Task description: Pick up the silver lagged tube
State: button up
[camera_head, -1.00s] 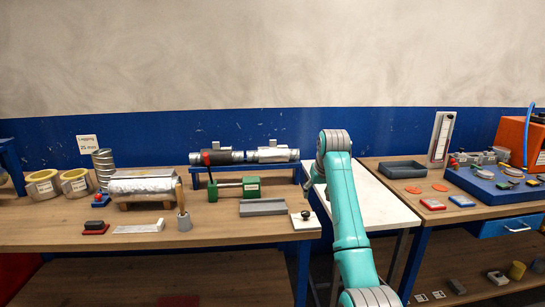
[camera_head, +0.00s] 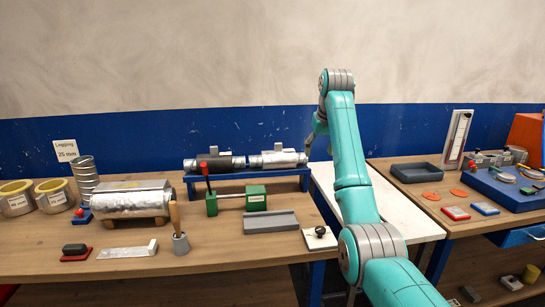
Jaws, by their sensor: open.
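The silver lagged tube (camera_head: 278,159) lies level on a blue rack (camera_head: 250,178) at the back of the left bench. It has a foil-like cover and a small block on top. A dark lagged tube (camera_head: 214,163) lies end to end with it on the left. My gripper (camera_head: 309,143) is open, just right of the silver tube's right end and slightly above it. Only a small part of it shows beside my teal wrist; the fingers are mostly hidden. I see no contact with the tube, but the depth between them is unclear.
A green clamp (camera_head: 256,198) with a red handle stands before the rack, and a grey channel (camera_head: 271,222) lies nearer. A foil-covered roll (camera_head: 132,200) sits on a wooden cradle at left. A white table (camera_head: 400,218) fills the gap to the right bench.

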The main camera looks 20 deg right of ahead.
aim_at(280, 158)
jog(key=i, duration=1.15)
